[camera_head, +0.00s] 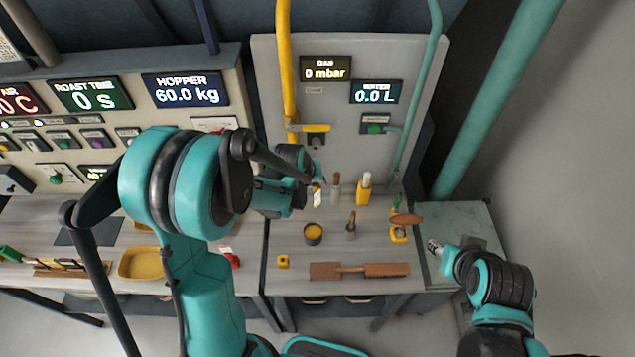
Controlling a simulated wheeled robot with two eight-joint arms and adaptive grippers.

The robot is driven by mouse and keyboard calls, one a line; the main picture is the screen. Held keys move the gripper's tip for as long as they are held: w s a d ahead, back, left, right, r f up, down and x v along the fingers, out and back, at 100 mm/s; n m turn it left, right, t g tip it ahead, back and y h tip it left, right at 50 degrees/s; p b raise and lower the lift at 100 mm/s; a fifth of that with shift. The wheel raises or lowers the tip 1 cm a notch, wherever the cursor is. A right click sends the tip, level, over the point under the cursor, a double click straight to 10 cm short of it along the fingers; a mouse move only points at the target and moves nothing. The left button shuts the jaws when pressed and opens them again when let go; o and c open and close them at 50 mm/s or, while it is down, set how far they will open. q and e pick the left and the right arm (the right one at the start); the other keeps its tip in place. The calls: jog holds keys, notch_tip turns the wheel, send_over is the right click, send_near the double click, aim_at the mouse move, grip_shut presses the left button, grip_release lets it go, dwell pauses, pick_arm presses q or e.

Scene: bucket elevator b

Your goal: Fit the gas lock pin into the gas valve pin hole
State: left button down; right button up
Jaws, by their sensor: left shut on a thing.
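The yellow gas valve handle (312,128) lies level at the foot of the yellow pipe on the grey panel. A dark block (316,142) sits just below it. The pin hole is too small to make out. My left gripper (317,180) is below the valve, in front of the panel and above the table's back part. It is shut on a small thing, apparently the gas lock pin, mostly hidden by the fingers. A small white and yellow piece (317,196) shows just under the fingers. My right gripper (434,246) is low at the right, over the grey-green side cabinet, away from the valve.
The table holds a yellow bottle (364,188), a dark tin (312,234), a brush (351,226), a long wooden brush (360,270) and a yellow padlock-like piece (283,262). A teal pipe (417,90) runs down the panel's right side.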

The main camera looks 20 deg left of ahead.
pick_arm(q)
jog(key=shift+w+a, duration=0.1)
jog(key=shift+w, duration=0.2)
jog(key=shift+w+a, duration=0.3)
jog(key=shift+w, duration=0.35)
jog(key=shift+w+a, duration=0.25)
jog(key=shift+w, duration=0.95)
jog(key=shift+w+a+b, duration=0.2)
jog(key=shift+w+b, duration=0.15)
jog(key=shift+w, duration=0.2)
jog(key=shift+b, duration=0.65)
jog(key=shift+w+a+b, duration=0.1)
jog(key=shift+w+a, duration=0.1)
jog(key=shift+w, duration=0.55)
jog(key=shift+w+a+b, duration=0.15)
jog(key=shift+w+a, duration=0.1)
jog(key=shift+w, duration=0.5)
jog(key=shift+w+a+b, duration=0.1)
jog(key=shift+w+a, duration=0.1)
jog(key=shift+w, duration=0.55)
jog(key=c, duration=1.7)
grip_release()
jog(key=shift+o, duration=1.3)
